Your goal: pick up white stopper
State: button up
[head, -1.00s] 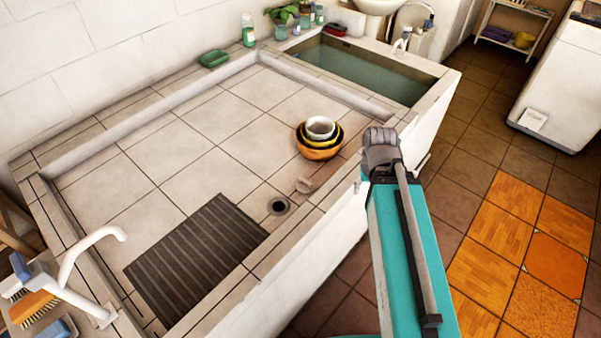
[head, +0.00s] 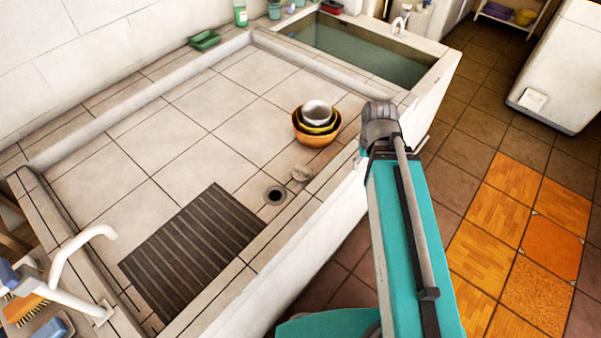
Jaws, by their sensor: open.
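A small pale object, which looks like the white stopper (head: 301,173), lies on the tiled floor of the wide shallow basin (head: 165,140). It is just up and right of the round dark drain hole (head: 275,196), apart from it, close to the basin's front wall. Its exact shape is too small to tell. My arm rises at the right of the view, outside the basin, and its grey joint is right of the stopper. My gripper is not in view.
Nested bowls (head: 317,125) stand beyond the stopper. A dark ribbed mat (head: 192,250) lies left of the drain. A water-filled trough (head: 365,55) is at the back, a green soap dish (head: 205,40) on the back ledge, and a white tap (head: 85,250) at lower left.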

jog(key=w+a+f+n+b, duration=0.3)
jog(key=w+a+f+n, duration=0.15)
jog(key=w+a, duration=0.35)
jog(key=n+b, duration=0.3)
jog(key=n, duration=0.3)
send_over(302, 168)
jog(key=shift+f+m, duration=0.25)
jog(key=shift+f, duration=0.45)
notch_tip(302, 168, down, 9)
jog(key=b, duration=0.8)
jog(key=shift+r, duration=0.2)
jog(key=shift+f+b, duration=2.6)
jog(key=shift+b, duration=0.15)
grip_shut()
